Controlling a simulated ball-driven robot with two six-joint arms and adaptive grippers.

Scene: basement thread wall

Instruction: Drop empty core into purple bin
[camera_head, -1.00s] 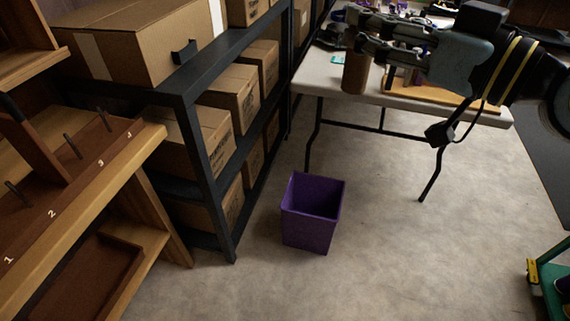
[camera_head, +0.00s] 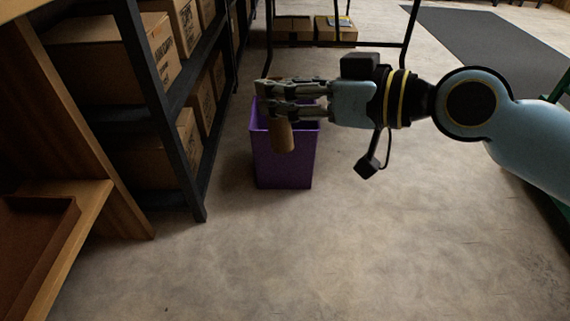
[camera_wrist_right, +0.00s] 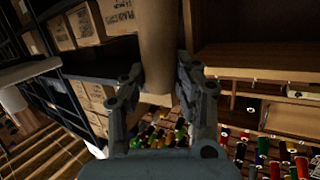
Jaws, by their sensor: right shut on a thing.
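The empty core (camera_head: 282,137) is a brown cardboard tube. My right gripper (camera_head: 268,97) is shut on it and holds it roughly upright in the head view. The purple bin (camera_head: 284,165) stands on the floor behind the core in the picture; the core overlaps its near wall and rim. I cannot tell from this view whether the core is over the opening or in front of it. In the right wrist view the core (camera_wrist_right: 158,45) is between the two fingers (camera_wrist_right: 158,85). My left gripper is not in view.
A dark shelf rack (camera_head: 160,100) with cardboard boxes stands left of the bin, and a wooden unit (camera_head: 75,200) is at the far left. Table legs (camera_head: 410,35) rise behind the bin. The concrete floor (camera_head: 300,260) in front is clear.

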